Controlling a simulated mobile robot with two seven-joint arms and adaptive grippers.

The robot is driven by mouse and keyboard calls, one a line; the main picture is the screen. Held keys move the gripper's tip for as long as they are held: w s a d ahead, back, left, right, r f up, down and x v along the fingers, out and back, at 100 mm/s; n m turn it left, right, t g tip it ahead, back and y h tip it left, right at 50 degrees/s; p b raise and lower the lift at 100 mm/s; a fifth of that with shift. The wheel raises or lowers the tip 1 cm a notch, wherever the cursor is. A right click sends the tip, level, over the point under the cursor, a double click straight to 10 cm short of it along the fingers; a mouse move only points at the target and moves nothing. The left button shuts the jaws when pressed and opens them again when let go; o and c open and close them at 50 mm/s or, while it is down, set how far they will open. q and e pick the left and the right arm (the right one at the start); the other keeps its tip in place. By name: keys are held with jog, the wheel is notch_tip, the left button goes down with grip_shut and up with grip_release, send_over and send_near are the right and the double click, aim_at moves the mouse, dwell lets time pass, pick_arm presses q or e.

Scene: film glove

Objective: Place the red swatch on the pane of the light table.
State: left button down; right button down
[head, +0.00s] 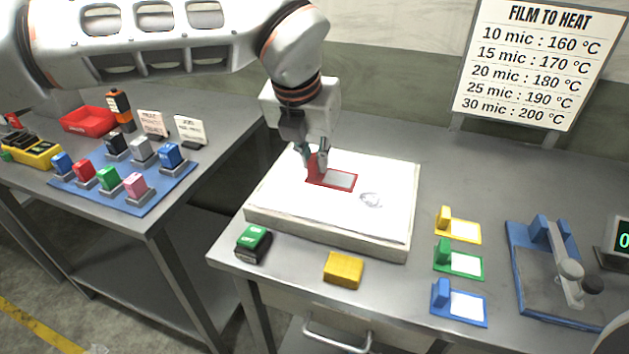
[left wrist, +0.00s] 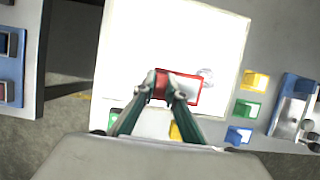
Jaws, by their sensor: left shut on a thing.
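The red swatch (head: 333,179) is a flat red frame with a pale centre and a raised red grip block at its left end. It is over the white pane of the light table (head: 390,225), near the middle; I cannot tell whether it touches the pane. My left gripper (head: 318,160) is shut on the grip block from above. In the left wrist view the swatch (left wrist: 185,88) shows between and beyond the fingertips (left wrist: 163,90), over the bright pane (left wrist: 130,55). My right gripper is in neither view.
Yellow (head: 459,226), green (head: 459,260) and blue (head: 460,303) swatches lie right of the light table. A blue device (head: 545,270) stands farther right. A green switch box (head: 253,243) and a yellow block (head: 343,270) sit in front. A clear round mark (head: 371,199) shows on the pane.

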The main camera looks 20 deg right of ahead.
aim_at(313, 176)
pick_arm(q)
jog(key=shift+f, duration=0.65)
notch_tip(313, 176, down, 4)
jog(key=shift+f, duration=0.15)
jog(key=c, duration=2)
grip_release()
jog(key=shift+c, duration=0.2)
